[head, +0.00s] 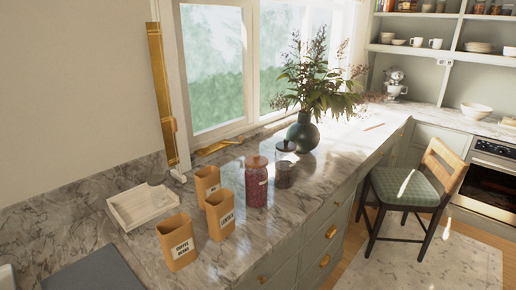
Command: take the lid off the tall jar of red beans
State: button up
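The tall jar of red beans (257,188) stands upright on the marble counter. It is clear and filled with dark red contents, with a small label on its side. Its reddish-brown lid (257,162) sits on top of it. My gripper is not in view.
A second glass jar with a dark lid (286,146) stands close behind the bean jar to the right. Several tan labelled containers (221,225) stand to its left. A dark vase (303,137) with tall plants is behind. A pale tray (142,206) lies left. The counter's front edge is at right.

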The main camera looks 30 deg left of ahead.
aim_at(256, 162)
jog(key=i+u, duration=0.35)
jog(key=i, duration=0.3)
jog(key=i+l+u, duration=0.25)
jog(key=i+u, duration=0.15)
jog(key=i, duration=0.2)
